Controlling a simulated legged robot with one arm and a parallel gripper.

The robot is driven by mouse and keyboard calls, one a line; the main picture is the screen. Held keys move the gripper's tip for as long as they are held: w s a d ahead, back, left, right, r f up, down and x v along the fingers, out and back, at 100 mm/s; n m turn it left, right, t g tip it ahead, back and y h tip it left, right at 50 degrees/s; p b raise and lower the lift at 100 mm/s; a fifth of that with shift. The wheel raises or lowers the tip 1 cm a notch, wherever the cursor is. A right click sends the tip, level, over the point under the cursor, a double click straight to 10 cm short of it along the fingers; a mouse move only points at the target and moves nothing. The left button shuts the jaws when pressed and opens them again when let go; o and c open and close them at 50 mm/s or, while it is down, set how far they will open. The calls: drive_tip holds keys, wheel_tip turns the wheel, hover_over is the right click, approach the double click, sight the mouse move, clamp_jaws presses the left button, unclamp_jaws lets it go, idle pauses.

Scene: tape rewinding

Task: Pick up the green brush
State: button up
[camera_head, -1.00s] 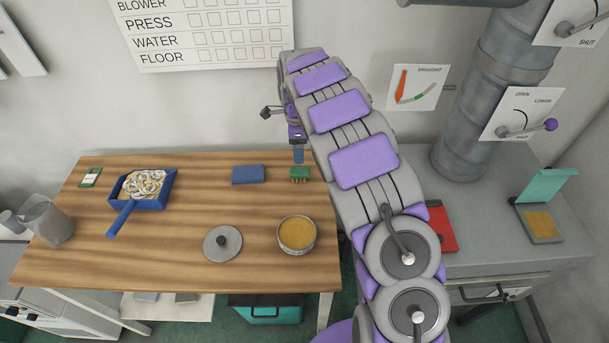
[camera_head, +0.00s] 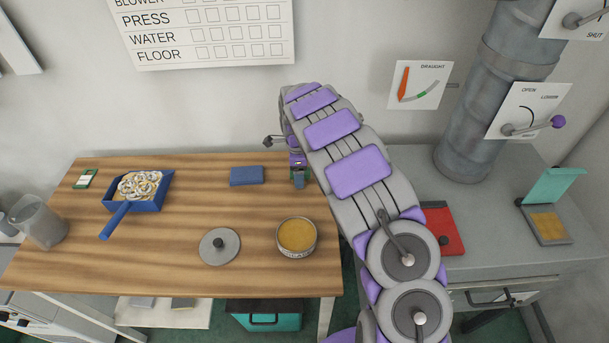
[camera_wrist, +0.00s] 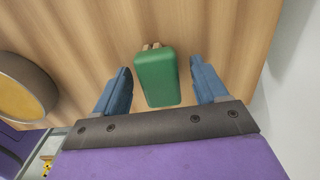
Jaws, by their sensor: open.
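The green brush (camera_wrist: 156,78) lies on the wooden table (camera_wrist: 90,50) in the wrist view, its green block up and a bit of its pale bristles showing at the far end. My gripper (camera_wrist: 162,80) is open, with one blue finger on each side of the brush and a gap on both sides. In the head view my gripper (camera_head: 298,180) is low over the table's right back part and hides most of the brush; whether it touches the brush cannot be told.
A blue block (camera_head: 246,176) lies left of my gripper. A round tin (camera_head: 297,237) and a grey lid (camera_head: 219,246) are nearer the front. A blue dustpan (camera_head: 150,200) with curled shavings lies at left. The wall stands behind the table.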

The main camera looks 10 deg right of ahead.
drive_tip(key=shift+c, duration=0.4)
drive_tip(key=c, duration=1.1)
drive_tip(key=shift+r, duration=0.1)
wheel_tip(320, 180, up, 10)
drive_tip(key=p, duration=0.2)
drive_tip(key=shift+p, duration=0.4)
drive_tip(key=o, duration=0.6)
drive_tip(key=c, duration=0.4)
